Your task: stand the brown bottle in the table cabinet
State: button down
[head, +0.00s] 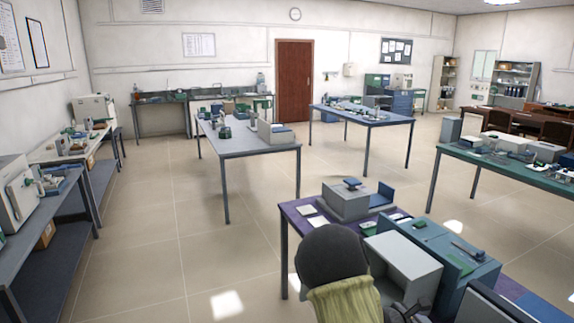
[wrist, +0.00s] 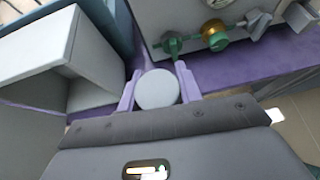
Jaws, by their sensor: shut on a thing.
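In the wrist view my gripper (wrist: 157,88) has its two fingers on either side of a thing with a round, pale grey top (wrist: 157,90). I take this for the cap of the brown bottle seen from above; no brown shows and its body is hidden. The table cabinet looks like a pale box with an open front, on the purple table at the lower right of the head view (head: 408,248). In the wrist view the box (wrist: 88,45) is just left of my gripper, and the held thing is outside it. My gripper is not clear in the head view.
A grey unit with green and brass fittings (wrist: 213,35) stands close to the right of my gripper. A blue-grey unit (head: 455,250) is right of the box. A grey instrument (head: 345,204) stands farther back on the purple table (head: 296,216).

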jog(key=s+a+f+n+t+y, duration=0.1)
jog(key=a+f+n+t, duration=0.1)
jog(key=a+f, duration=0.5)
jog(key=s+a+f+n+t+y, duration=0.1)
jog(key=s+a+f+n, duration=0.1)
jog(key=a+f, duration=0.6)
jog(key=a, duration=0.6)
jog(key=shift+s+t, duration=0.3)
jog(key=shift+t, duration=0.1)
jog(key=shift+w, duration=0.1)
jog(key=d, duration=0.7)
jog(key=shift+f, duration=0.1)
